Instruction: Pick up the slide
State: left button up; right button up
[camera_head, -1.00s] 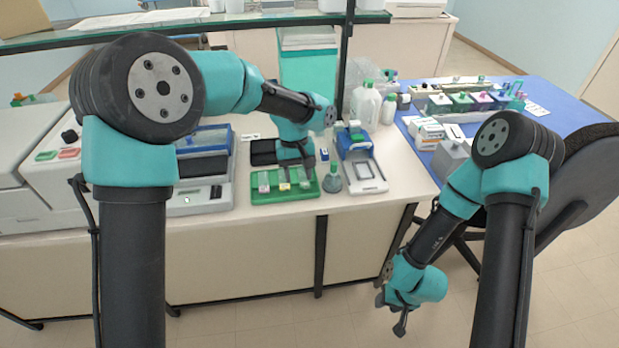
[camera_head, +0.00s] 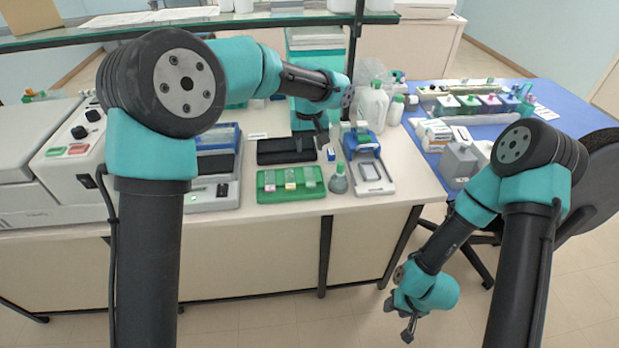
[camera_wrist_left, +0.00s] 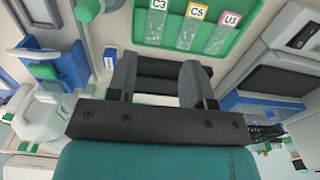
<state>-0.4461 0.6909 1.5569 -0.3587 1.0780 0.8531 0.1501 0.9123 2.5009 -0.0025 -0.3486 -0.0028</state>
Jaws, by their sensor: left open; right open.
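Several-slot green tray (camera_head: 291,195) on the bench holds three glass slides side by side: the C3 slide (camera_wrist_left: 156,24), the C5 slide (camera_wrist_left: 189,28) and the U3 slide (camera_wrist_left: 221,33). In the left wrist view the tray (camera_wrist_left: 172,36) is at the top, beyond the fingertips. My left gripper (camera_head: 324,138) is behind and to the right of the tray in the head view. In the left wrist view its fingers (camera_wrist_left: 157,76) are apart with nothing held, and a black case shows between them. My right gripper (camera_head: 408,329) hangs low in front of the bench, away from the slides; its fingers are small.
A black case (camera_head: 286,151) lies behind the tray. A small flask (camera_head: 338,182) and a blue-and-white device (camera_head: 372,175) stand to its right, a scale (camera_head: 212,195) to its left. White bottles (camera_head: 371,106) stand behind. A glass shelf spans the back.

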pick_arm(q)
send_over(310, 181)
notch_tip(310, 181, down, 8)
jog(key=shift+a, duration=0.1)
jog(key=shift+f, duration=0.1)
jog(key=shift+f, duration=2.5)
jog(key=shift+c, duration=0.4)
jog(key=c, duration=0.6)
